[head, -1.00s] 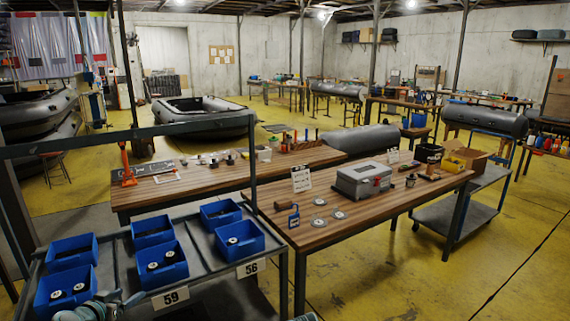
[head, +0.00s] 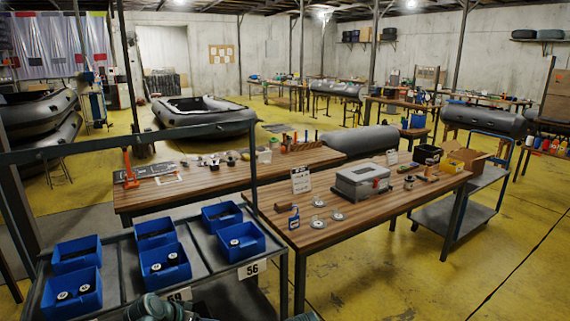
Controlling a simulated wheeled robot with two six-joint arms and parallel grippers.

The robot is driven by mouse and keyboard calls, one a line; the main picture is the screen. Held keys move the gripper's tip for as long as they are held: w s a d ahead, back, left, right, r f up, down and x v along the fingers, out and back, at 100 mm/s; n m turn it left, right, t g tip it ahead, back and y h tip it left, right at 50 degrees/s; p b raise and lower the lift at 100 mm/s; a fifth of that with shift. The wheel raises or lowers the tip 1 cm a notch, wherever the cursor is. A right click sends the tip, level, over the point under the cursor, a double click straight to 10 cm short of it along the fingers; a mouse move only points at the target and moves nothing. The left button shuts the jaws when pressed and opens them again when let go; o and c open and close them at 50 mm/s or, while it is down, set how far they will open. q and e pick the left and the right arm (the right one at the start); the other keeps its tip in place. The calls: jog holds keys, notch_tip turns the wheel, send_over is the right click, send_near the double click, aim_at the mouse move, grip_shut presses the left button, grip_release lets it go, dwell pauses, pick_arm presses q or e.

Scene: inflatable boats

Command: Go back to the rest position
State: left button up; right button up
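Teal parts of my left arm show at the bottom edge, in front of the cart and partly over the "59" label; the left gripper's fingertips cannot be made out. My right gripper is out of view. Both arms are low in the frame and apart from the table.
A cart (head: 117,257) holds several blue bins (head: 76,250), some with dark round parts. Yellow floor (head: 400,280) at right is clear.

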pick_arm(q)
jog(key=s+d+g+y+p, duration=0.4)
jog(key=s+d+g, duration=0.3)
jog(key=s+d, duration=0.9)
jog(key=shift+d+f+m+y, duration=0.3)
jog(key=shift+d+y, duration=0.15)
jog(key=shift+y, duration=0.35)
